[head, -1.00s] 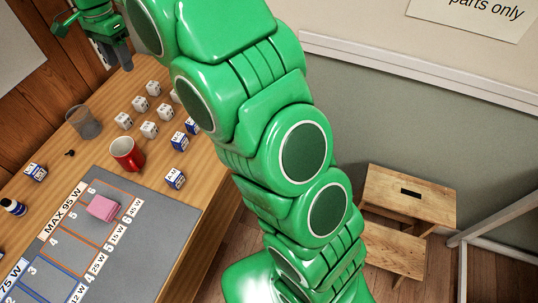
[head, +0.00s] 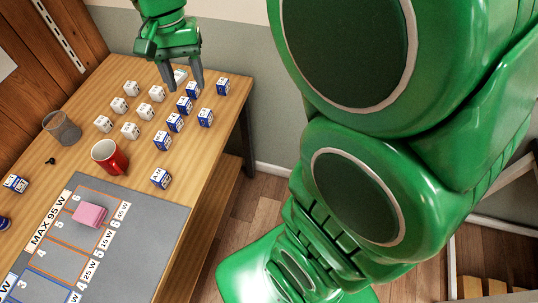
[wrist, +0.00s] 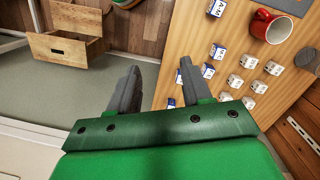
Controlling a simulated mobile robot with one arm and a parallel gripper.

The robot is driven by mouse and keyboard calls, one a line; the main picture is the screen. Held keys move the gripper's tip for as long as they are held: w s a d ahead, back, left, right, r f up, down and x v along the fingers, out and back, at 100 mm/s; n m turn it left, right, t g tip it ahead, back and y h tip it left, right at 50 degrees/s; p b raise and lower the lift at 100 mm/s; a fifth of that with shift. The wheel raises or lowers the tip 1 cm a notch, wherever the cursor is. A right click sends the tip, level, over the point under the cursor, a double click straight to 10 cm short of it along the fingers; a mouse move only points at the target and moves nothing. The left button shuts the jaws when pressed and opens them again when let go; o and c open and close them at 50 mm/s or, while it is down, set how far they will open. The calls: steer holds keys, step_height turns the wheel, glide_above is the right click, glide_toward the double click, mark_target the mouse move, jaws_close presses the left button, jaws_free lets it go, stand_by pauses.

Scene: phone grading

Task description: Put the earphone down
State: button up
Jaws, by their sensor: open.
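A small black item (head: 50,161), perhaps the earphone, lies on the wooden table left of the red mug; it is too small to tell for sure. My gripper (head: 185,87) is open over the far end of the table, by the blue and white blocks, well apart from the black item. In the wrist view my gripper (wrist: 160,68) has its two grey fingers spread, with nothing between them. The black item does not show in the wrist view.
Several white blocks (head: 130,131) and blue-and-white blocks (head: 175,123) stand on the table (head: 150,190). A red mug (head: 112,160), a clear cup (head: 65,128) and a grey mat (head: 130,270) with a pink block (head: 90,214) are nearby.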

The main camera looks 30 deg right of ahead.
steer(key=s+d+f+n, duration=0.1)
steer(key=s+d, duration=0.1)
steer(key=s, duration=0.5)
steer(key=s+d+f+n, duration=0.2)
steer(key=s, duration=0.5)
steer(key=s+d+f+n, duration=0.1)
steer(key=s+d+f, duration=0.1)
steer(key=s, duration=0.5)
steer(key=shift+s+d+f+n+g, duration=0.25)
steer(key=shift+d+n+g, duration=0.05)
steer(key=shift+d, duration=0.2)
stand_by(0.4)
